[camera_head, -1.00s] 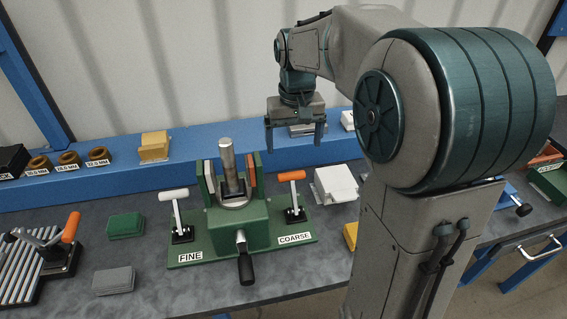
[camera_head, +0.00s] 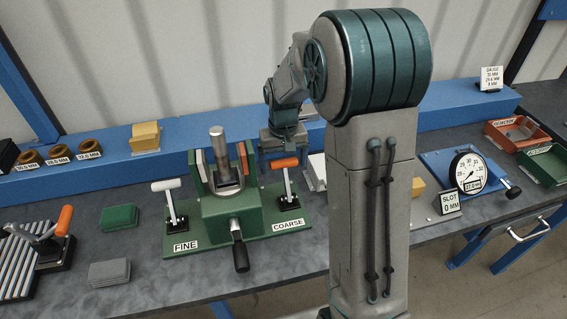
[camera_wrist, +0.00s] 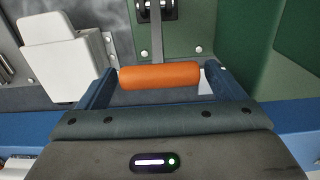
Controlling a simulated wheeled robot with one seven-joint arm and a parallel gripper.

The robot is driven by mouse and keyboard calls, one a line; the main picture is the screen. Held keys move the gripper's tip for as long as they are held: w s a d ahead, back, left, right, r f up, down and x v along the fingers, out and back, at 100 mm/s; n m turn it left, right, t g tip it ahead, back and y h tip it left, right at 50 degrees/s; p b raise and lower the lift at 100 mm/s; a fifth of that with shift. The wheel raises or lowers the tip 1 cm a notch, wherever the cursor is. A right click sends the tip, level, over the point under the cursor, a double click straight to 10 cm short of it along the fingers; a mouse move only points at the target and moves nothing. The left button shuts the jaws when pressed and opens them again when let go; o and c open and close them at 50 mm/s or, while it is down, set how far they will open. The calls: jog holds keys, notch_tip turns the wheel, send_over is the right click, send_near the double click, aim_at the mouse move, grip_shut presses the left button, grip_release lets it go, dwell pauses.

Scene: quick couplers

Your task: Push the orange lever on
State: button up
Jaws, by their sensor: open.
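The orange-handled lever (camera_head: 285,163) stands upright at the right end of the green fixture (camera_head: 222,215), beside the COARSE label (camera_head: 289,225). My gripper (camera_head: 284,158) is low over this lever, with its jaws open. In the wrist view, the orange handle (camera_wrist: 160,76) lies crosswise between the two fingers of my gripper (camera_wrist: 162,88). A small gap shows at its right end; whether the left end touches a finger I cannot tell. The lever's grey stem (camera_wrist: 157,40) runs away from the handle to its black base.
A white-handled lever (camera_head: 168,186) stands by the FINE label. A metal cylinder (camera_head: 218,145) stands between the fixture's jaws. Another orange-handled lever (camera_head: 64,220) is at far left. A white block (camera_wrist: 60,58) lies beside the fixture. A dial gauge (camera_head: 469,172) is at right.

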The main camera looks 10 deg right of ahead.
jog(key=shift+f, duration=0.6)
jog(key=c, duration=1.4)
